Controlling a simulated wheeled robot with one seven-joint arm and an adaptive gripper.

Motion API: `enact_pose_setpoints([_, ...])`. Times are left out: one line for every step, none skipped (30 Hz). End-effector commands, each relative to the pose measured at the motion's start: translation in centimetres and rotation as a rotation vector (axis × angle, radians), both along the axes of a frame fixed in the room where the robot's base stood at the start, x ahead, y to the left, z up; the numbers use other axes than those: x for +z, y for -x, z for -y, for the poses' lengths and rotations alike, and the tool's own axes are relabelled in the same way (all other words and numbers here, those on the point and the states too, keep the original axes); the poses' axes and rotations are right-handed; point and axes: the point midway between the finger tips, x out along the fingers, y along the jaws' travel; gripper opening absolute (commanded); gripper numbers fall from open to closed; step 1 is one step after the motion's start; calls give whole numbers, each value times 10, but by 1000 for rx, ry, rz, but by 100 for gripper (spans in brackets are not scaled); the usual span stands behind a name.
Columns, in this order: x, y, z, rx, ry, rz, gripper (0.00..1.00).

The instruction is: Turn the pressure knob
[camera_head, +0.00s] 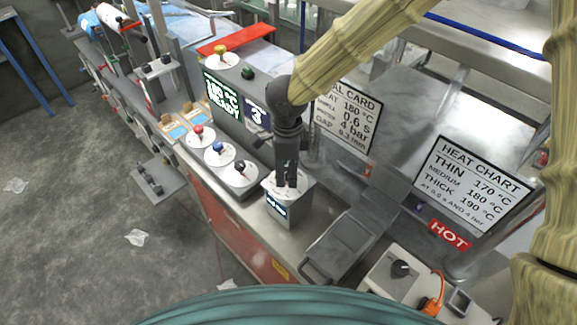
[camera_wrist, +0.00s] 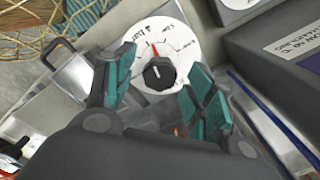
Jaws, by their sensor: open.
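My gripper (camera_head: 287,184) points down over a small grey box (camera_head: 288,207) with a lit label on the counter. In the wrist view my gripper (camera_wrist: 160,100) is open, with its teal-padded fingers spread on either side of a black knob (camera_wrist: 158,73). The knob has a white pointer line and sits on a white round dial (camera_wrist: 155,38) with a red needle-like mark. The dial print is too small to read surely. Nothing is held; I cannot tell whether a finger touches the knob.
Left of the box stand dials with a red knob (camera_head: 198,131), a blue knob (camera_head: 218,147) and a black knob (camera_head: 240,167). Behind them is a lit display (camera_head: 222,98).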

Motion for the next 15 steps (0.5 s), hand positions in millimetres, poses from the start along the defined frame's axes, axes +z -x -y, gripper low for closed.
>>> enact_pose_setpoints([0,0,0,0,0,0,54])
enact_pose_setpoints([-1,0,0,0,0,0,54])
enact_pose_setpoints([-1,0,0,0,0,0,54])
enact_pose_setpoints([-1,0,0,0,0,0,54])
enact_pose_setpoints([-1,0,0,0,0,0,54])
enact_pose_setpoints([-1,0,0,0,0,0,54])
enact_pose_setpoints([-1,0,0,0,0,0,53])
enact_pose_setpoints([-1,0,0,0,0,0,47])
enact_pose_setpoints([0,0,0,0,0,0,40])
enact_pose_setpoints([0,0,0,0,0,0,34])
enact_pose_setpoints([0,0,0,0,0,0,29])
enact_pose_setpoints([0,0,0,0,0,0,22])
enact_pose_setpoints([0,0,0,0,0,0,16])
enact_pose_setpoints([0,0,0,0,0,0,11])
enact_pose_setpoints([0,0,0,-1,0,0,9])
